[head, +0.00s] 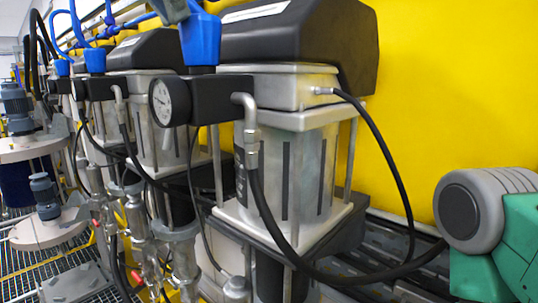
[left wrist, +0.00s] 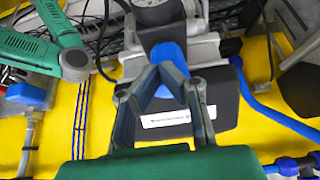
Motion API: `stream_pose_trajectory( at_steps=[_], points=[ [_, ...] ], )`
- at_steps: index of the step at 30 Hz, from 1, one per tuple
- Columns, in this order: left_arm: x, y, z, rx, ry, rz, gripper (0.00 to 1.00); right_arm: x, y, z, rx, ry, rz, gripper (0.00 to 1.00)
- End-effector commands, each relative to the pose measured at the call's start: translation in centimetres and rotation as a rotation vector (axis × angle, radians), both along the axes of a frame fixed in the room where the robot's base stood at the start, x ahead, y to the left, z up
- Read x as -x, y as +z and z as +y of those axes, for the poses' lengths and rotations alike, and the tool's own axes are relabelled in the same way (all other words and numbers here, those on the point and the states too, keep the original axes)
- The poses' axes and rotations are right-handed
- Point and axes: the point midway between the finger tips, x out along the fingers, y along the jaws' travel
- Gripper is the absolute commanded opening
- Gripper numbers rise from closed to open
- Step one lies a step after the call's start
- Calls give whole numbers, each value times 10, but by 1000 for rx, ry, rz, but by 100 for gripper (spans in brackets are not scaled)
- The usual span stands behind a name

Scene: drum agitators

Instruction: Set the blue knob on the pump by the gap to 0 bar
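The nearest pump (head: 290,180) stands in front of the yellow wall, with open space to its right. Its blue knob (head: 200,42) sits upright above a round white-faced gauge (head: 169,101); the needle reading is too small to tell. My left gripper (head: 180,8) is at the top of the knob, partly cut off. In the left wrist view its grey fingers (left wrist: 162,76) are drawn together around the narrow part of the blue knob (left wrist: 169,50), with blue showing between them. The fingers hide part of the knob. My right gripper is not in view.
More pumps of the same kind run in a row to the left, each with a blue knob (head: 95,62). A black hose (head: 385,150) loops in front of the nearest pump. Blue tubing and fittings (left wrist: 288,165) lie near my left gripper. My own grey-green arm part is at right.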

Motion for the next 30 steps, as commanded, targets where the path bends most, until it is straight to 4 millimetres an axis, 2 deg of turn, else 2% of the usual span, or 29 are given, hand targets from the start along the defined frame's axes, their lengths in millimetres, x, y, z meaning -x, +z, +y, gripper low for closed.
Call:
stream_pose_trajectory(
  at_steps=[14,23,30],
  points=[
    [2,-1,-8,0,-2,2,0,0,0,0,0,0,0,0],
    [2,-1,-8,0,-2,2,0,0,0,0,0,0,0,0],
    [9,0,-4,1,-2,2,0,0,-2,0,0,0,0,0]
  ],
)
